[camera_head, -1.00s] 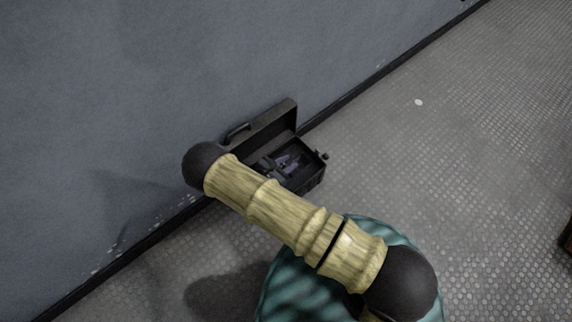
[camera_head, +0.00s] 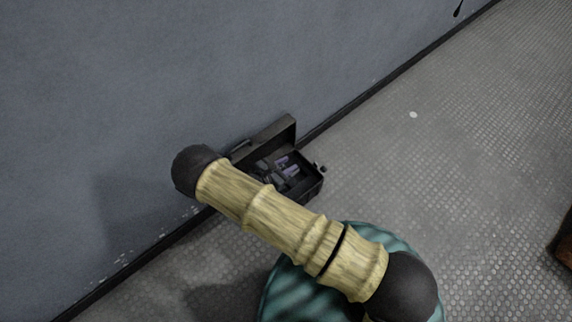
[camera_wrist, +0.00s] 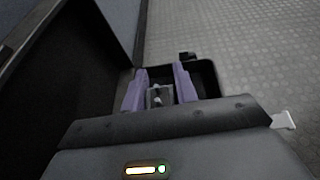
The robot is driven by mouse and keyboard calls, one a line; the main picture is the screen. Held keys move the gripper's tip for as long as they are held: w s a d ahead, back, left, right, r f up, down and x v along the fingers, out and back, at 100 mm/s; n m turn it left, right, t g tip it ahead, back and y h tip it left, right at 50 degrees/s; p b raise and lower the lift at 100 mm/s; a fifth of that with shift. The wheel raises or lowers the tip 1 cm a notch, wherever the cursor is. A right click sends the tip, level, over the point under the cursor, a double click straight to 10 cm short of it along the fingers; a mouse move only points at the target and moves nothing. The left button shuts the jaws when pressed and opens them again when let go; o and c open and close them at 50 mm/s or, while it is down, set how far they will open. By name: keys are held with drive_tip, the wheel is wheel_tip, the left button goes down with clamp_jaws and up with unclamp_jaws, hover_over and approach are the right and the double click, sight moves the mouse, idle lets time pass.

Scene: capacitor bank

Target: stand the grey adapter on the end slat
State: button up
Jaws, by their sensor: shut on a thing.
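My gripper (camera_wrist: 160,70) reaches down into an open dark case; its two purple fingers stand apart on either side of a small grey piece (camera_wrist: 160,97), which looks like the grey adapter. The fingers are shut on it. The piece sits low between the fingers, partly dark, and I cannot tell whether it still touches the case floor. In the head view the purple fingers show small inside the case (camera_head: 313,188), and the piece cannot be made out there. I see no end slat in either view.
The case's raised lid (camera_head: 275,135) leans by the grey wall (camera_head: 120,90); it also fills the left of the wrist view (camera_wrist: 75,75). My arm crosses in front of the case. The tiled floor (camera_head: 450,150) to the right is open, with a brown object (camera_head: 563,243) at the right edge.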

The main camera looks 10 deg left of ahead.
drive_tip(key=shift+r, duration=0.1)
drive_tip(key=w+d+r+m+g+h+p, duration=0.1)
drive_tip(key=d+r+p, duration=0.5)
drive_tip(key=d+r, duration=0.5)
drive_tip(key=w+d+r+m+g+h+p, duration=0.1)
drive_tip(key=d+r+m+p, duration=0.1)
drive_tip(key=d+r+p, duration=0.5)
drive_tip(key=d+r, duration=0.2)
drive_tip(key=r, duration=0.4)
drive_tip(key=d+r, duration=0.3)
drive_tip(key=r, duration=0.4)
drive_tip(key=shift+w+d+r+g+h, duration=0.2)
drive_tip(key=shift+d+r+g+h, duration=0.1)
drive_tip(key=shift+h, duration=0.1)
